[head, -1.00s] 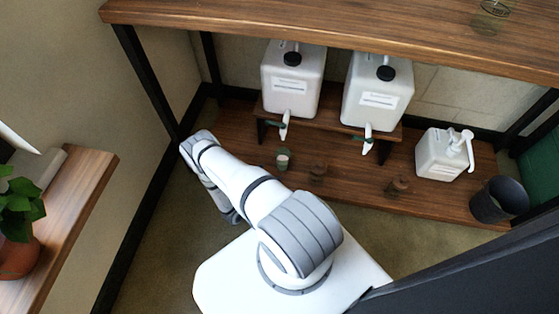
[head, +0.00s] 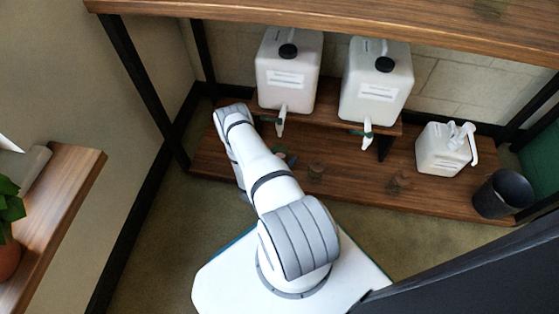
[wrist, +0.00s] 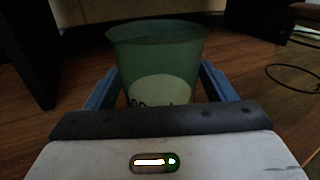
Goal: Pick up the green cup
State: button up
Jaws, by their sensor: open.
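The green cup (wrist: 158,60) stands upright in the wrist view, large and close, with a pale round label on its front. My gripper (wrist: 158,88) is open, with one blue finger at each side of the cup's lower part. I cannot tell whether either finger touches it.
Two white jugs with taps, a left one (head: 287,75) and a right one (head: 377,85), stand on a riser behind. A white pump bottle (head: 443,152) and dark bucket (head: 502,194) stand further right.

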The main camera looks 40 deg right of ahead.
jog(key=shift+d, duration=0.2)
jog(key=shift+c, duration=0.6)
jog(key=c, duration=1.1)
